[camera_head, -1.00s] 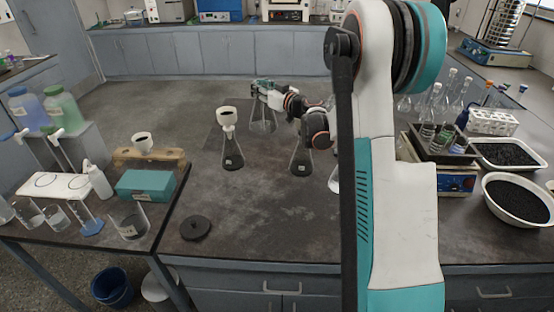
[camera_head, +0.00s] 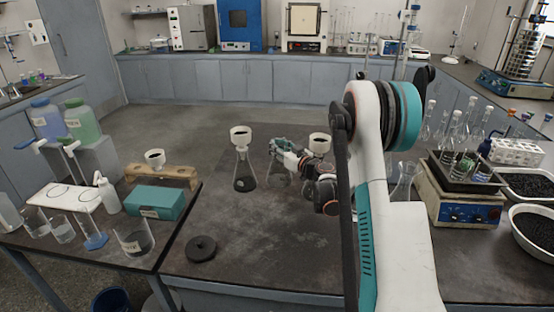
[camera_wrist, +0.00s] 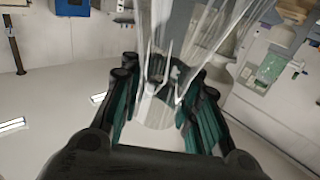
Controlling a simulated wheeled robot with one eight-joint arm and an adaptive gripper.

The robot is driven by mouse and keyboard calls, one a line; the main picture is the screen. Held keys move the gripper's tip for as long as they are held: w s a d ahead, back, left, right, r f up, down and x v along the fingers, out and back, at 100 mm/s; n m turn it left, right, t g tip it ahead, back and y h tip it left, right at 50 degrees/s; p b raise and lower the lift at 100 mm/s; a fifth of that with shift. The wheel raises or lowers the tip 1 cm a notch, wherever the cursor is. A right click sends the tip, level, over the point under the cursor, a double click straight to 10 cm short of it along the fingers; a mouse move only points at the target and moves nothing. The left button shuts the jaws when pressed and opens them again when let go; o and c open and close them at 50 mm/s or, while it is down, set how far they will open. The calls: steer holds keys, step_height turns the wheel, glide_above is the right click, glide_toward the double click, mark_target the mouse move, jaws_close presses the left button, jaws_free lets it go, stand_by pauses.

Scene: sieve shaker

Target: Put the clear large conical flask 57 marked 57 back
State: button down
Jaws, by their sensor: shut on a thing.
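My gripper (camera_head: 276,148) is shut on a clear conical flask (camera_head: 278,178), which I take to be flask 57; its number cannot be read. In the head view the flask hangs or stands just below my gripper, between two funnel-topped flasks; whether its base touches the bench is unclear. In the wrist view the clear glass (camera_wrist: 190,45) rises between the dark and teal fingers (camera_wrist: 163,88).
A conical flask with a white funnel (camera_head: 241,165) stands close on the left. Another white funnel (camera_head: 319,142) is close on the right, its flask partly hidden by my arm. A black disc (camera_head: 201,248) lies on the front bench. The middle front bench is clear.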

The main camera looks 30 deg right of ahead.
steer(key=shift+f+b, duration=0.65)
steer(key=shift+f, duration=1.5)
steer(key=c, duration=1.2)
jaws_free()
steer(key=s+d+p, duration=0.2)
steer(key=s, duration=0.9)
steer(key=shift+s+d, duration=0.15)
steer(key=shift+s, duration=0.25)
